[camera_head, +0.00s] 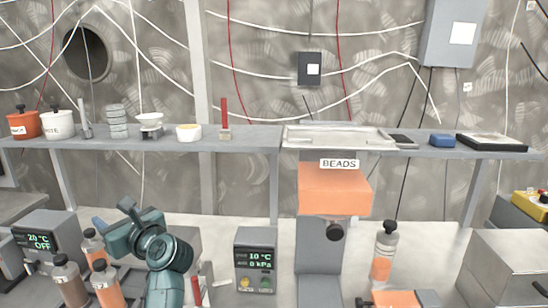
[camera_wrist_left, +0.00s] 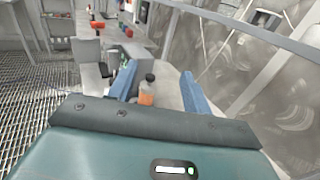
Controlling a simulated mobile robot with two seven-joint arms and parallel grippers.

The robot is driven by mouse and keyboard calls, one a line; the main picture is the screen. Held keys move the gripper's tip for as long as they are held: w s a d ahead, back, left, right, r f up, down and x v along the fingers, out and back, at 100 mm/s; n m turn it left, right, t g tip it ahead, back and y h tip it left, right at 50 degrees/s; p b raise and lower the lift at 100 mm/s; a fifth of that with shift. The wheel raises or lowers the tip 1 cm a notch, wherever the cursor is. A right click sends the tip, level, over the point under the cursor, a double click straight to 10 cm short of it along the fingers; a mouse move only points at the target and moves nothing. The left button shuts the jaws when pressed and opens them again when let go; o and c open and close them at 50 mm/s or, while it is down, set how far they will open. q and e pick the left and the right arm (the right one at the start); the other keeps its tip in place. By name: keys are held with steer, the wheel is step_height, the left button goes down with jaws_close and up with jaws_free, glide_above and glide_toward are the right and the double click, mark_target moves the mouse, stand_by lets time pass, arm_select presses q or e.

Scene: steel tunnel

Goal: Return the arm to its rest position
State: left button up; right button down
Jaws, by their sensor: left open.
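My left arm (camera_head: 165,255) rises from the bottom of the head view, bent over the bench at the left. Its gripper (camera_head: 100,225) points left, close to several bottles with orange or brown contents. In the left wrist view the gripper (camera_wrist_left: 158,85) has its two blue fingers apart. A bottle with orange contents and a dark cap (camera_wrist_left: 147,95) shows in line with the gap, beyond the fingers. I cannot tell how far off it is, but nothing is visibly held. My right gripper is not in view.
An orange bottle (camera_head: 106,285) and a brown bottle (camera_head: 70,283) stand below the gripper. A 20 °C unit (camera_head: 42,240) is at left, a 10 °C unit (camera_head: 256,262) at right. The shelf (camera_head: 255,138) runs above, behind the arm. An orange BEADS hopper (camera_head: 335,190) stands mid-right.

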arm_select(q)
steer(key=s+a+r+g+y, duration=0.1)
steer(key=s+a+r+y, duration=0.4)
steer(key=a+r, duration=0.45)
steer(key=s+a+r+g+y, duration=0.2)
steer(key=s+a+r+y, duration=0.4)
steer(key=a, duration=0.6)
steer(key=w+d+f+n+t+h, duration=0.2)
steer(key=d+f+n+t+h, duration=0.5)
steer(key=d+f+n+h, duration=0.65)
steer(key=w+d+f+n+t+h, duration=0.1)
steer(key=d+f+n+t+h, duration=0.9)
steer(key=n+h, duration=0.7)
steer(key=s+d+f+m+g+h, duration=0.1)
steer(key=s+d+f+m+g, duration=0.3)
steer(key=f, duration=0.3)
steer(key=s+d+f+m+g, duration=0.4)
steer(key=f+g, duration=0.1)
steer(key=f, duration=0.1)
steer(key=s+d+f+m+g+y, duration=0.2)
steer(key=s+f+m+g, duration=0.4)
steer(key=s+f, duration=0.7)
steer(key=d+r+n+t+p, duration=0.1)
steer(key=d+r+n+p, duration=0.1)
steer(key=d+n, duration=0.3)
steer(key=shift+w+d+r+t, duration=0.35)
steer(key=shift+d+r, duration=0.35)
steer(key=shift+d, duration=0.55)
